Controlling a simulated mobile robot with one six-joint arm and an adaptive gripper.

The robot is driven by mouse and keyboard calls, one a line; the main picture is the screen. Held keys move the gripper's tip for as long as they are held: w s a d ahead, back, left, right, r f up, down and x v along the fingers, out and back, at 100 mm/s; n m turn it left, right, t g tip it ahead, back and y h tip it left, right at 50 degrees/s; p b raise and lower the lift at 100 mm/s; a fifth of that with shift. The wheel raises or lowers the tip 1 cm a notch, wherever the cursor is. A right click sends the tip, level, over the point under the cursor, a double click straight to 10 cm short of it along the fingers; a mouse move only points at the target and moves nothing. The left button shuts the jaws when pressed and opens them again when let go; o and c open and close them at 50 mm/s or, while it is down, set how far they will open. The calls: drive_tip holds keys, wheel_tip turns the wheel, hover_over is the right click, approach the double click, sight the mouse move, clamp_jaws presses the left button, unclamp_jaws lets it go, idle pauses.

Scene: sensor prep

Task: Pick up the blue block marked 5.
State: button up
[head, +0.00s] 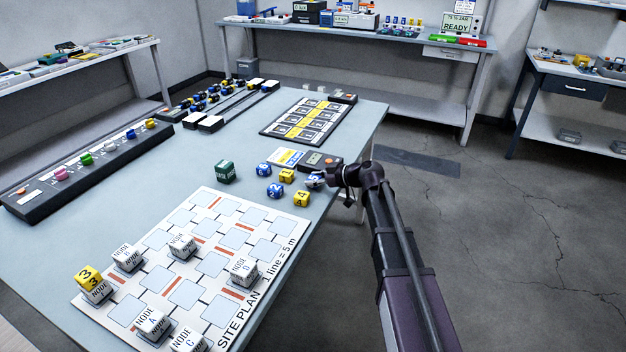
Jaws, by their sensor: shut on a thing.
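The blue block marked 5 (313,178) is near the right edge of the table, partly hidden by my gripper (317,182). My gripper reaches in from the right and is shut on this block. I cannot tell whether the block touches the table. Close by on its left stand a blue block marked 8 (263,169), a blue block marked 2 (275,190), a yellow block (287,175) and a yellow block marked 4 (301,199).
The site plan board (200,262) lies in front with several white NODE blocks; a yellow 3 block (88,275) sits on one. A green block (225,171) stands left of the number blocks. A dark device (320,160) lies just behind my gripper.

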sight(314, 178)
drive_tip(key=shift+r+p, duration=1.7)
drive_tip(key=shift+r, duration=0.15)
drive_tip(key=s+d, duration=0.3)
drive_tip(key=s, duration=1.2)
drive_tip(key=shift+s+d+r+p, duration=0.15)
drive_tip(key=shift+s+r+p, duration=0.2)
drive_tip(key=shift+r+p, duration=0.05)
